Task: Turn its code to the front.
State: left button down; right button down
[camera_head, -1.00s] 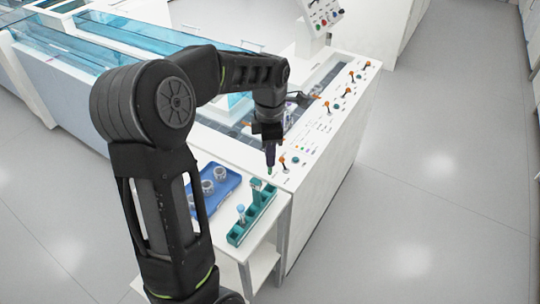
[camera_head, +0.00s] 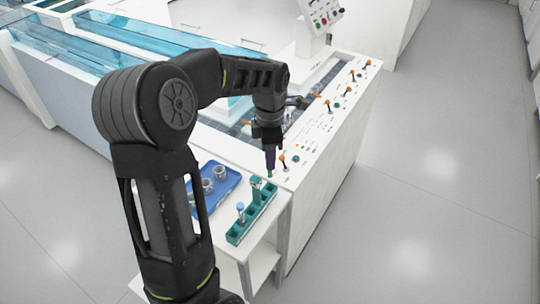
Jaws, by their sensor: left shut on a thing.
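My left gripper (camera_head: 270,160) points down over the near end of the white machine's top, just behind the small bench. It is shut on a slim tube, whose small green end (camera_head: 270,174) shows below the fingers. The rest of the tube is hidden by the gripper, and I cannot see a code on it. A teal rack (camera_head: 236,237) stands on the bench in front of the gripper. It holds a blue-capped tube (camera_head: 240,208) and a teal tube (camera_head: 256,187). My right gripper is not in view.
A blue tray (camera_head: 232,183) with grey ring-shaped holders (camera_head: 207,186) lies on the bench left of the rack. Orange levers (camera_head: 282,158) and buttons line the white machine top (camera_head: 318,150) close to the gripper. The floor at right is clear.

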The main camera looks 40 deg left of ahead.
aim_at(270, 177)
pick_arm(q)
jog(key=shift+f+b, duration=2.4)
jog(key=shift+f, duration=1.2)
jog(key=n+p, duration=0.1)
jog(key=n, duration=0.4)
jog(key=shift+r+n, duration=0.15)
jog(key=shift+n, duration=0.25)
jog(key=n+p, duration=0.1)
jog(key=n, duration=0.2)
jog(key=shift+n+p, duration=0.3)
jog(key=shift+n, duration=0.1)
jog(key=shift+n+p, duration=0.6)
jog(key=shift+p, duration=0.3)
jog(key=shift+d+n+p, duration=0.1)
jog(key=shift+n+p, duration=0.2)
jog(key=shift+p, duration=0.45)
jog(key=shift+n+p, duration=0.4)
jog(key=shift+p, duration=0.8)
jog(key=shift+n+p, duration=0.5)
jog(key=shift+p, duration=0.5)
